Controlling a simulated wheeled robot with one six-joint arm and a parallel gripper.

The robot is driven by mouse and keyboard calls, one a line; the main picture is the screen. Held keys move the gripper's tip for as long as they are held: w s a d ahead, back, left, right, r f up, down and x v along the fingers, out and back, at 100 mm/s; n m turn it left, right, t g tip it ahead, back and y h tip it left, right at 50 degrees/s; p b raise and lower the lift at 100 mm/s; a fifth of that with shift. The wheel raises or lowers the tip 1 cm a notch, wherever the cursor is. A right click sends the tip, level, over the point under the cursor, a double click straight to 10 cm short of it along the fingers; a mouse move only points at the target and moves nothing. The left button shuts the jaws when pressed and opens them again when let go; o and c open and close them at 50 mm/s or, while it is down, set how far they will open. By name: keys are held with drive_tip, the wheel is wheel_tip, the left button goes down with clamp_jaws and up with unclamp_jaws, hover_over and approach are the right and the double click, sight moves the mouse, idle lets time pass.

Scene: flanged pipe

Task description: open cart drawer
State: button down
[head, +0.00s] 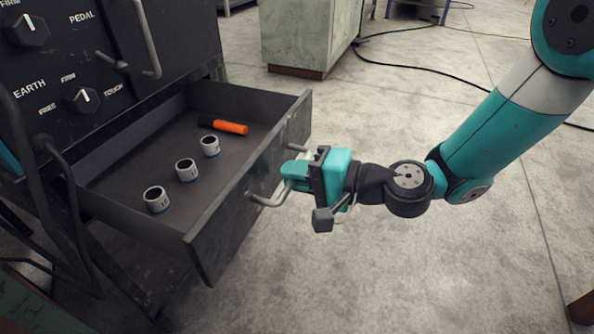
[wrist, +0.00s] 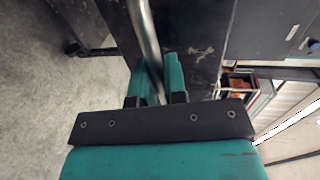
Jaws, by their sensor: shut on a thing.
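The cart drawer (head: 235,215) is dark grey and pulled well out of the black cart (head: 110,55) at the left of the head view. Its grey bar handle (head: 266,200) runs across the front panel. My gripper (head: 292,178) is at the drawer front, its teal fingers shut on the handle near the middle. In the wrist view the handle bar (wrist: 146,35) passes between the two fingers (wrist: 160,75). Part of the handle is hidden behind the fingers in the head view.
Inside the drawer are three short metal rings (head: 187,170) and an orange and black tool (head: 226,124). Dark cables (head: 60,190) hang at the cart's left. A pale green cabinet (head: 308,35) stands behind. The concrete floor in front of the drawer is clear.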

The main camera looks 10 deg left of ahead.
drive_tip(key=shift+s+a, duration=0.1)
drive_tip(key=shift+s, duration=0.2)
drive_tip(key=c, duration=1.2)
unclamp_jaws()
drive_tip(key=shift+w, duration=0.15)
drive_tip(key=p+v, duration=0.2)
drive_tip(key=v, duration=1.5)
drive_tip(key=shift+d+p, duration=0.25)
drive_tip(key=shift+p, duration=0.1)
